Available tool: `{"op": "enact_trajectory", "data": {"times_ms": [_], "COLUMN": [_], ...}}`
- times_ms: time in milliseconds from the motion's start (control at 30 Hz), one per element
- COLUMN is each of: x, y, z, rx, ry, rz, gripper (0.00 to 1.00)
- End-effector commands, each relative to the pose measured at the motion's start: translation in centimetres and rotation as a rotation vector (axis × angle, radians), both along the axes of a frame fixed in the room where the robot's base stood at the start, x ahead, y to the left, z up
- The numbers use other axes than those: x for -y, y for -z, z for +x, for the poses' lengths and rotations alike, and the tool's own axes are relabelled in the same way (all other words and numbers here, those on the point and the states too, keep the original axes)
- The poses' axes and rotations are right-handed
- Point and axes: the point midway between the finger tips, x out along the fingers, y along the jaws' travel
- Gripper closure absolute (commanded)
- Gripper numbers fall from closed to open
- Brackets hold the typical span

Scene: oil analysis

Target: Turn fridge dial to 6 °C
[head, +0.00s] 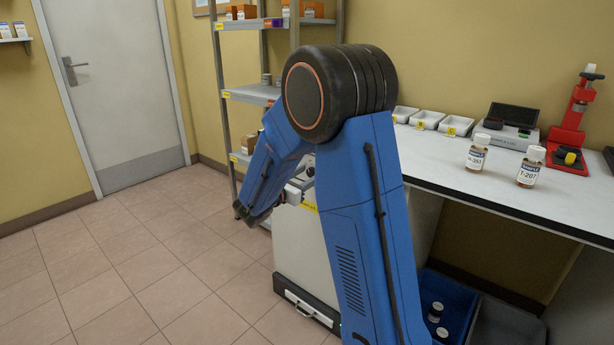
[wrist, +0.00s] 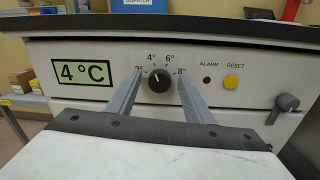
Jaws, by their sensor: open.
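The fridge dial (wrist: 159,81) is a round black knob on a light panel, with marks 2°, 4°, 6° and 8° around it. Its small white pointer line is near the top, close to the 4° mark. The display (wrist: 82,72) to its left reads 4 °C. My gripper (wrist: 159,84) is open, with one grey finger on each side of the dial. Whether the fingers touch the knob cannot be told.
A red alarm light (wrist: 207,81), a yellow reset button (wrist: 231,82) and a grey lever (wrist: 283,107) are right of the dial. A metal shelf (head: 228,120) stands behind the fridge. The bench (head: 450,170) holds two sample bottles. The floor on the left is clear.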

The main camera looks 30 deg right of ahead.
Motion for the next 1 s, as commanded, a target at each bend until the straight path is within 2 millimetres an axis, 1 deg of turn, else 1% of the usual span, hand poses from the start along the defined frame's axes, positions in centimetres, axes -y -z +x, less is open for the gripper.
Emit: {"op": "enact_trajectory", "data": {"times_ms": [100,133,167,200,267,300,467,667,867,1000], "x": [-0.02,-0.02,-0.02,-0.02,-0.03,-0.02,-0.02,-0.03,-0.02,-0.01], "y": [0.01,0.01,0.01,0.01,0.01,0.01,0.01,0.03,0.08,0.13], "z": [-0.01,-0.01,-0.01,-0.01,-0.01,-0.02,-0.02,-0.04,-0.09,-0.11], "rx": [0.000,0.000,0.000,0.000,0.000,0.000,0.003,0.046,0.157,0.265], "ry": [0.000,0.000,0.000,0.000,0.000,0.000,0.000,0.000,0.001,0.001], "rz": [0.000,0.000,0.000,0.000,0.000,0.000,0.001,0.016,0.057,0.097], "gripper": [0.53,0.58,0.65,0.74,0.89,0.94,0.94,0.94,0.94,0.94]}}
